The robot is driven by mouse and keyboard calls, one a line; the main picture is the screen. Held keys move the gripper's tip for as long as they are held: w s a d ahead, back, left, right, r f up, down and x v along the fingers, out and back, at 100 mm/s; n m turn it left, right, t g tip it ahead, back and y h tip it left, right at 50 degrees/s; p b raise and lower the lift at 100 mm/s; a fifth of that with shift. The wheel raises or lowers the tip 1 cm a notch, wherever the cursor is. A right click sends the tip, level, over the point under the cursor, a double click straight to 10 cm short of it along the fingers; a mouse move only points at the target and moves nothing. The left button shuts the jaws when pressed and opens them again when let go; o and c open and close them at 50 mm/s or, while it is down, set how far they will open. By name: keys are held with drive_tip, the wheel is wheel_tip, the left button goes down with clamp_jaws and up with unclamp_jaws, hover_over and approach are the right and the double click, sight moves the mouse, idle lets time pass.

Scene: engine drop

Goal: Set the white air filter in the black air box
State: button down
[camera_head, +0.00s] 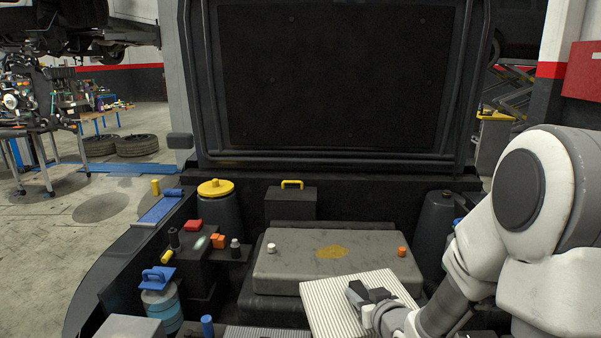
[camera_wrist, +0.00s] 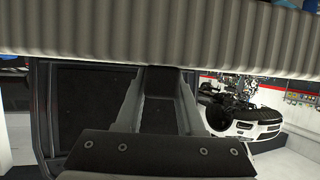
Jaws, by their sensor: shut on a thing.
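The white air filter (camera_head: 325,306) is a flat, pleated slab. It is tilted above the front right of the engine bay. My gripper (camera_head: 364,296) is shut on its right part. In the wrist view the ribbed filter (camera_wrist: 160,38) spans the top of the picture, at the tips of my gripper's fingers (camera_wrist: 158,85). I cannot tell for sure which dark part is the black air box; the filter and my arm hide part of the bay's front right.
A grey engine cover (camera_head: 310,258) lies just behind the filter. A yellow-capped reservoir (camera_head: 216,205), a black box with a yellow handle (camera_head: 290,203) and a blue-capped bottle (camera_head: 160,302) stand around it. The raised hood (camera_head: 335,75) closes off the back.

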wheel_tip(320, 180, down, 8)
drive_tip(key=m+h, duration=0.2)
drive_tip(key=shift+w+d+h, duration=0.3)
drive_tip(key=shift+h, duration=0.1)
drive_tip(key=shift+d, duration=0.2)
